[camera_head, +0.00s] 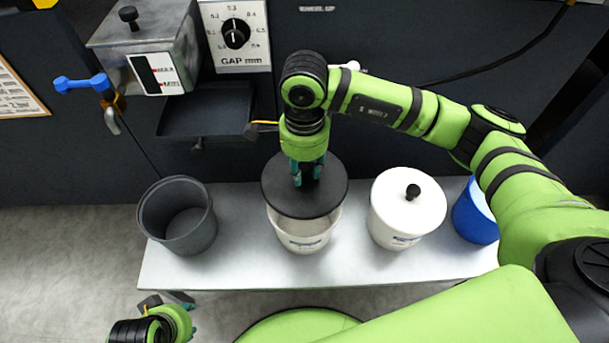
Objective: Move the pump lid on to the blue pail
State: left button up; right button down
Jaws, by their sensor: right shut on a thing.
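The pump lid (275,190), a black disc, is gripped by my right gripper (307,178), whose teal fingers are shut on its middle part. What they hold there is hidden by the fingers. The lid is over a white pail (304,242), off its front rim, so the pale inside shows below it; whether it touches the back rim I cannot tell. The blue pail (472,218) stands at the right end of the bench, partly hidden by my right arm. My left gripper (191,319) is low at the bottom left, apart from the pails, with its fingertips apart.
A white pail with a white lid and black knob (409,203) stands between the middle pail and the blue pail. An empty grey pail (178,220) stands at the left of the white bench (350,270). Behind are a machine with a gap dial (236,34), a metal tank (145,45) and a dark tray (205,112).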

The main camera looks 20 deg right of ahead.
jog(key=shift+r, duration=0.65)
jog(key=shift+r+p, duration=1.5)
jog(key=shift+r, duration=0.8)
